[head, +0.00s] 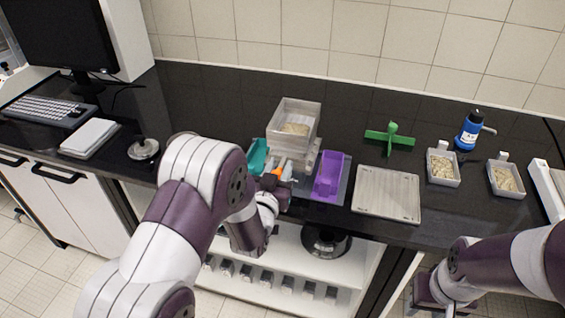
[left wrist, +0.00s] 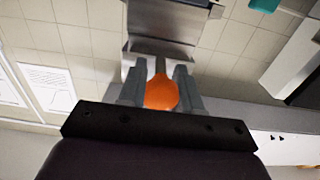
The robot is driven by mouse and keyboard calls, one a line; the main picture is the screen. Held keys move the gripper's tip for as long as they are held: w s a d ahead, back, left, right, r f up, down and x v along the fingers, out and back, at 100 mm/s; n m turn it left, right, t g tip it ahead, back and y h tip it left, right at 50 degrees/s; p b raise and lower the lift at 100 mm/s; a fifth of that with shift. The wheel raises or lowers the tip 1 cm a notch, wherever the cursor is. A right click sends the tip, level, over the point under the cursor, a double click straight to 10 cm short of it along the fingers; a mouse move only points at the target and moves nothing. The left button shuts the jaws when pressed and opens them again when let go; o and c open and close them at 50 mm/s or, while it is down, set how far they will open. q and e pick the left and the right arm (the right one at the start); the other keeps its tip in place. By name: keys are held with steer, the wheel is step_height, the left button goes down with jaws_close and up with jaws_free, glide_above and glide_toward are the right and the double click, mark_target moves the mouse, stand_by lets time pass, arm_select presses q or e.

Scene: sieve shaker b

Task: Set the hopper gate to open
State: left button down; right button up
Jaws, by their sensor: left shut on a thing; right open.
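The hopper (head: 296,118) is a grey open-topped box with pale grains in it, standing on a shaker near the middle of the counter. An orange knob (head: 284,173) shows at its front, low down; I take it for the gate handle. In the left wrist view the orange knob (left wrist: 161,94) sits between the two grey fingers of my left gripper (left wrist: 160,88), which is shut on it. The grey metal hopper body (left wrist: 165,28) shows beyond it. I cannot tell the gate's position. My right gripper (head: 432,295) is open, low at the right, away from the hopper.
A teal bin (head: 257,156) and a purple bin (head: 331,175) flank the shaker. A flat grey tray (head: 387,194), a green cross-shaped piece (head: 391,138), two trays of grains (head: 443,167) and a blue bottle (head: 469,132) stand to the right.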

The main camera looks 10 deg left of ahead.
arm_select(q)
steer(key=shift+s, duration=1.2)
steer(key=shift+f, duration=0.1)
steer(key=c, duration=0.8)
jaws_free()
steer(key=shift+s, duration=0.15)
steer(key=s, duration=0.4)
steer(key=s+b, duration=0.1)
steer(key=s, duration=0.3)
steer(key=s+b, duration=0.1)
steer(key=s, duration=0.3)
steer(key=shift+s+a, duration=0.25)
steer(key=shift+s, duration=0.1)
